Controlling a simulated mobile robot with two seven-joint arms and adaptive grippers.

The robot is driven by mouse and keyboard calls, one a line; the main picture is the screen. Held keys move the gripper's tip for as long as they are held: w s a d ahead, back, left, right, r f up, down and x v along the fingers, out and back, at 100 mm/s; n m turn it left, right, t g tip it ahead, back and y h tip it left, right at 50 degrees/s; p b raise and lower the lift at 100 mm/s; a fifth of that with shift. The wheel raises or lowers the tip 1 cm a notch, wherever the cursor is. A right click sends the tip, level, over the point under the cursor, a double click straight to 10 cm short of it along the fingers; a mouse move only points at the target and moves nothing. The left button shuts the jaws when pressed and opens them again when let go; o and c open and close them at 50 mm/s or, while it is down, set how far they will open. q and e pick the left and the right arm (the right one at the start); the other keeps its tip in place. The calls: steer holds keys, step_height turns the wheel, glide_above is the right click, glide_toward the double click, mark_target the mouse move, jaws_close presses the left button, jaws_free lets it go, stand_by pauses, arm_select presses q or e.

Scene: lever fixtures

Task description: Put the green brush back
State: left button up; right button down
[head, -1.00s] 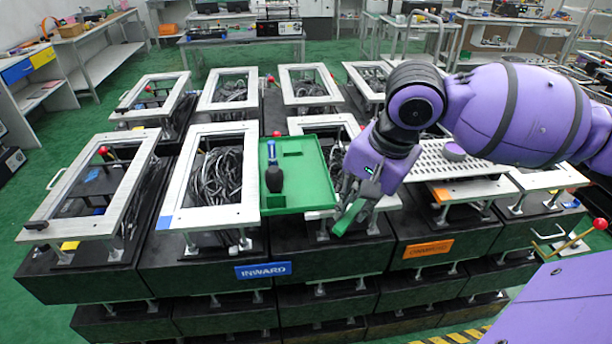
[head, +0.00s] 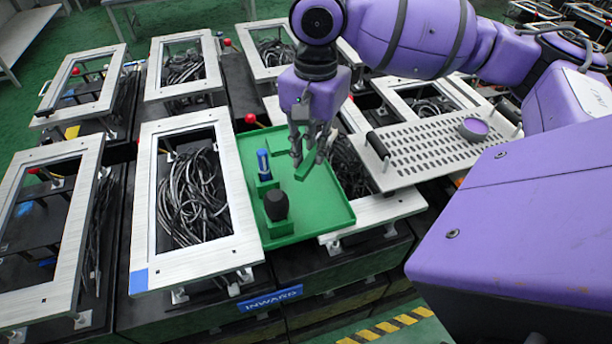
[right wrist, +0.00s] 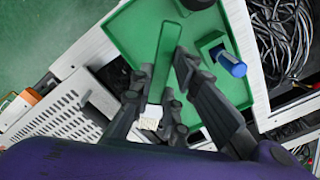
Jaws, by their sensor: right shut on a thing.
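My right gripper (head: 308,155) is shut on the green brush (head: 309,168) and holds it over the right part of the green tray (head: 320,205). In the right wrist view the brush's long, flat green handle (right wrist: 166,62) sticks out past the fingers (right wrist: 162,85), with the tray behind it. A small pale patch (right wrist: 150,118) shows low between the fingers; I cannot tell if it is bristles. In the head view the brush is partly hidden by the fingers. My left gripper is not in view.
A blue-topped item (head: 264,165) and a black-headed item (head: 276,205) stand upright in the tray's left side. Left is a metal frame over cables (head: 190,190).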

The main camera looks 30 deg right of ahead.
steer(key=f, duration=0.4)
steer(key=shift+s+f, duration=0.1)
steer(key=shift+s, duration=0.2)
step_height(320, 180, down, 5)
steer(key=shift+r+b, duration=0.2)
steer(key=shift+b, duration=0.3)
steer(key=shift+w+f, duration=0.1)
steer(key=shift+f, duration=0.1)
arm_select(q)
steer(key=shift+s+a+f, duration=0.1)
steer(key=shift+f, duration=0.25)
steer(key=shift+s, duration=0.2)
arm_select(e)
steer(key=shift+f, duration=0.25)
steer(key=c, duration=1.7)
jaws_free()
steer(key=shift+f, duration=0.15)
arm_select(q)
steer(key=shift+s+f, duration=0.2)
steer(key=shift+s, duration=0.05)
